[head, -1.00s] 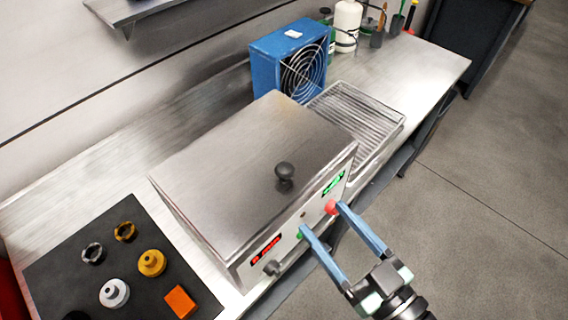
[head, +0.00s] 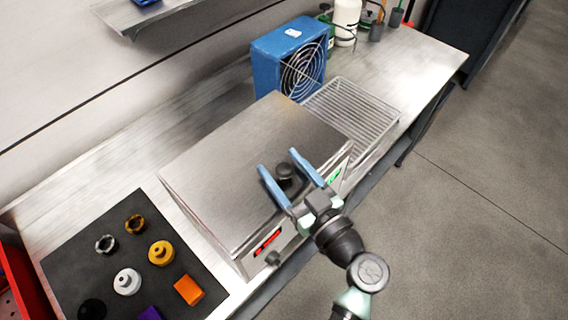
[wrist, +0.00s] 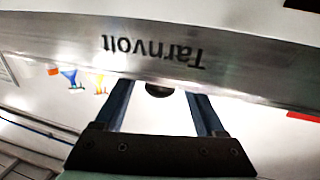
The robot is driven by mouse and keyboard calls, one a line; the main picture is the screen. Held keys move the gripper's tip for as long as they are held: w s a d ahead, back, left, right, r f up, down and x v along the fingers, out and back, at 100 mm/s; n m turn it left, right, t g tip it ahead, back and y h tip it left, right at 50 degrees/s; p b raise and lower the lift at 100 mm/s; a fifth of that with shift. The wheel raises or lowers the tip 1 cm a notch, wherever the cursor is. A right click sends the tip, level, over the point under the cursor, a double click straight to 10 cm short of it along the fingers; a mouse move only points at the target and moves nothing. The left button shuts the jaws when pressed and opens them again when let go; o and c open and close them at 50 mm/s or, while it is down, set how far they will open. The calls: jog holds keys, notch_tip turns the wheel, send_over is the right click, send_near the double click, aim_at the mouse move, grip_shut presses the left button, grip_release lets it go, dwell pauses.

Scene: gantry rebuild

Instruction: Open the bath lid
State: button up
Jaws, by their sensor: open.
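The bath (head: 250,262) is a boxy steel unit on the bench, with a red display and a green display on its front. Its flat steel lid (head: 235,150) lies closed on top. A round black knob (head: 285,171) stands near the lid's front edge. My gripper (head: 279,161) is open over the front of the lid, with its blue fingers on either side of the knob. I cannot tell whether they touch it. In the wrist view the dark knob (wrist: 159,90) shows between the two fingers, partly hidden.
A blue fan unit (head: 289,58) and a wire rack (head: 352,108) are behind and right of the bath. A dark mat (head: 75,255) with several coloured parts lies at left. A wall shelf (head: 165,20) is above the bench. Open floor (head: 470,200) is at right.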

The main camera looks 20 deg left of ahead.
grip_shut()
dwell(0.3)
dwell(1.1)
